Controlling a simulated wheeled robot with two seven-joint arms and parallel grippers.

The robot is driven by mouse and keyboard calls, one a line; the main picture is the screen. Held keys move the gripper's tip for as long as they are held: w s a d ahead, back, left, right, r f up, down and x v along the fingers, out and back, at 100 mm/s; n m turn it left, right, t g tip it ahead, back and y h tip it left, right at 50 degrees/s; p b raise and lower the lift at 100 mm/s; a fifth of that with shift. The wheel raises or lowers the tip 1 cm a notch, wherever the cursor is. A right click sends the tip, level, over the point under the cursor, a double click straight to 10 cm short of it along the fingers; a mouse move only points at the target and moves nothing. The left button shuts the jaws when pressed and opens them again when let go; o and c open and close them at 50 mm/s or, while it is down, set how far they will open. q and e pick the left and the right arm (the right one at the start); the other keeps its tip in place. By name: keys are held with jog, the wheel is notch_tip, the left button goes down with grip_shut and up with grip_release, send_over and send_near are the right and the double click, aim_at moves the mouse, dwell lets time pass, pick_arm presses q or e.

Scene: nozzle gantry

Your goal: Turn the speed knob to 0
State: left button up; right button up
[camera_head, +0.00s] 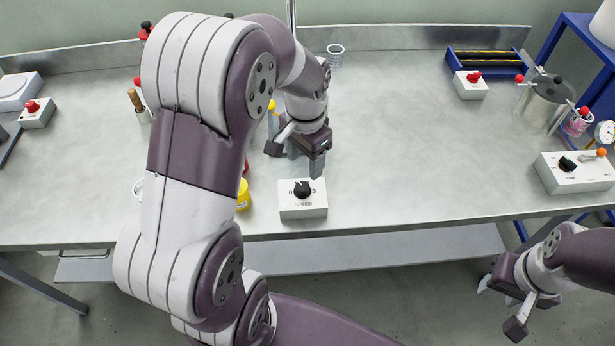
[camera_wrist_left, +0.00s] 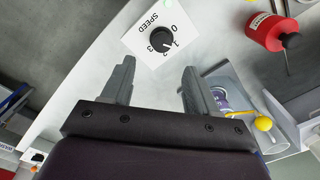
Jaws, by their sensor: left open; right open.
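The speed knob (camera_head: 302,189) is a black dial on top of a small white box (camera_head: 303,209) near the table's front edge. In the left wrist view the knob (camera_wrist_left: 160,40) sits beside the word SPEED and the numbers 0 to 3. I cannot tell for sure which number its pointer faces. My left gripper (camera_head: 297,158) is just behind the box, above the table, with its jaws apart and empty. In the left wrist view its fingers (camera_wrist_left: 158,75) point toward the knob without touching it. My right gripper (camera_head: 502,305) hangs open and empty in front of the table's right part.
A white box with a black knob and an orange-tipped lever (camera_head: 573,172) stands at the right. A white box with a red button (camera_head: 471,84) is farther back. A red bottle (camera_wrist_left: 278,32) shows in the left wrist view. The table's middle right is clear.

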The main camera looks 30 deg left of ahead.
aim_at(302, 186)
pick_arm(q)
jog(key=f, duration=0.8)
jog(key=shift+s+a+f, duration=0.1)
jog(key=shift+s+a, duration=0.15)
jog(key=shift+s, duration=0.05)
jog(key=shift+w+f, duration=0.1)
jog(key=shift+f, duration=0.1)
jog(key=shift+c, duration=1.2)
jog(key=c, duration=0.8)
